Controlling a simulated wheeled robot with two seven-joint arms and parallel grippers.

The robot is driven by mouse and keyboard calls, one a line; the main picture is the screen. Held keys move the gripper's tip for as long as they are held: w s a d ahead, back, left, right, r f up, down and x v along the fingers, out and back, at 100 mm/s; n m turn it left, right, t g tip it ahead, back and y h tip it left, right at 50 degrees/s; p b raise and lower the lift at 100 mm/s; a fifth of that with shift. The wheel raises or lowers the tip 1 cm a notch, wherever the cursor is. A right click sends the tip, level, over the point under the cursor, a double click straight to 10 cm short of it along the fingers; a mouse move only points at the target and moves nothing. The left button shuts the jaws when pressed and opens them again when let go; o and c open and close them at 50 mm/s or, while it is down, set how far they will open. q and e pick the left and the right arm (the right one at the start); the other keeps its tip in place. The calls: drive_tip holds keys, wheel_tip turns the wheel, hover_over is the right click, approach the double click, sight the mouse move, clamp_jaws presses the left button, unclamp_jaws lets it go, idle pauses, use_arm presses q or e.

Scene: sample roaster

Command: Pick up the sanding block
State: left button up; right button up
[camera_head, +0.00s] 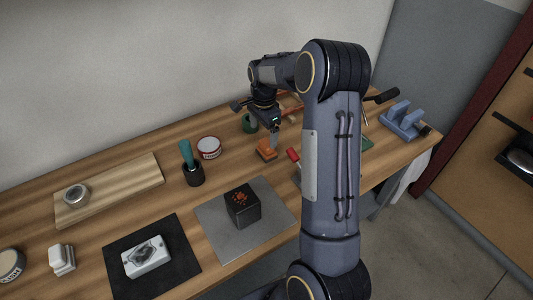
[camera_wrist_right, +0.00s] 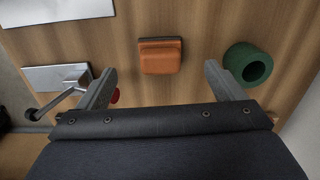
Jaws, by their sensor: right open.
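My right gripper (camera_head: 274,139) is close by the block in the head view, pointing down toward the bench. In the wrist view my right gripper (camera_wrist_right: 159,72) has its two fingers spread wide, with nothing between them. My left gripper is in neither view.
A green ring (camera_wrist_right: 248,64) stands close beside the block, near one finger.

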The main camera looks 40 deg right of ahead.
sight(267, 143)
drive_tip(key=f, duration=0.3)
drive_tip(key=d+f, duration=0.1)
drive_tip(key=f, duration=0.5)
drive_tip(key=shift+d, duration=0.15)
drive_tip(key=shift+c, duration=0.4)
drive_tip(key=c, duration=1)
drive_tip(key=shift+c, duration=0.2)
drive_tip(key=shift+r, duration=0.1)
